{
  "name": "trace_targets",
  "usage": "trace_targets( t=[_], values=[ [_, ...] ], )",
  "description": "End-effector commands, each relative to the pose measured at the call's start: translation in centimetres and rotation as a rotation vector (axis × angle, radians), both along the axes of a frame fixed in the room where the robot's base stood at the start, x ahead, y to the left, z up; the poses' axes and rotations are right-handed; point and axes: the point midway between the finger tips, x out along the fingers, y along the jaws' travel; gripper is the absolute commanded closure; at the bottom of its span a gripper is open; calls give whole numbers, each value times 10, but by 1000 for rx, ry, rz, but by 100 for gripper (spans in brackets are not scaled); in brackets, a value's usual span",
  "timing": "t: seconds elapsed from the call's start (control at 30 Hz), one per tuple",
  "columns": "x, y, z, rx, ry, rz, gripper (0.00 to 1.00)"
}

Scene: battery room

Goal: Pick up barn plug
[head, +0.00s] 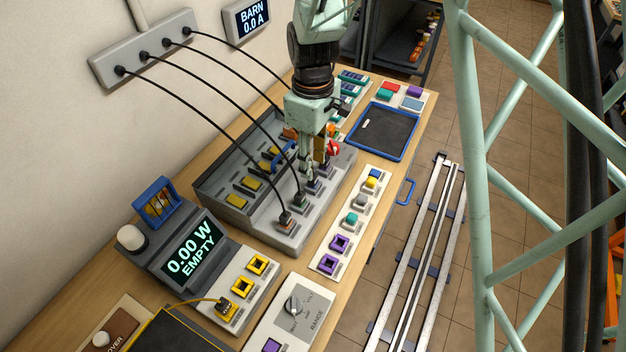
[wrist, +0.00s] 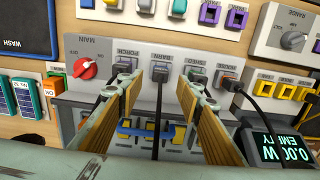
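The barn plug (wrist: 160,73) is a dark plug seated under the BARN label on the grey panel, with a black cable running from it toward the wrist camera. My gripper (wrist: 161,82) is open, its two fingers apart on the left and right of the barn plug in the wrist view. The fingers overlap parts of the porch plug (wrist: 121,69) and the shed plug (wrist: 195,75) on either side. I cannot tell whether they touch anything. In the head view my gripper (head: 312,165) reaches down over the row of plugs and partly hides the barn plug.
The house plug (wrist: 231,84) and its cable stand to the right. A red MAIN switch (wrist: 85,67) is at the left. Black cables (head: 215,75) arch from the wall strip to the panel. The watt meter (head: 190,249) reads 0.00 W EMPTY. A blue-rimmed tray (head: 413,142) lies behind.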

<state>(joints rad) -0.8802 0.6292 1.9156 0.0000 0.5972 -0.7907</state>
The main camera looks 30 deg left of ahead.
Motion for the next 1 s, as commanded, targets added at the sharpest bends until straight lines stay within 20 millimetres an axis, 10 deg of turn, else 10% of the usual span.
trace_targets(
  t=[1.0],
  values=[
    [-1, -4, -44, -1, 1, 0, 67]
  ],
)
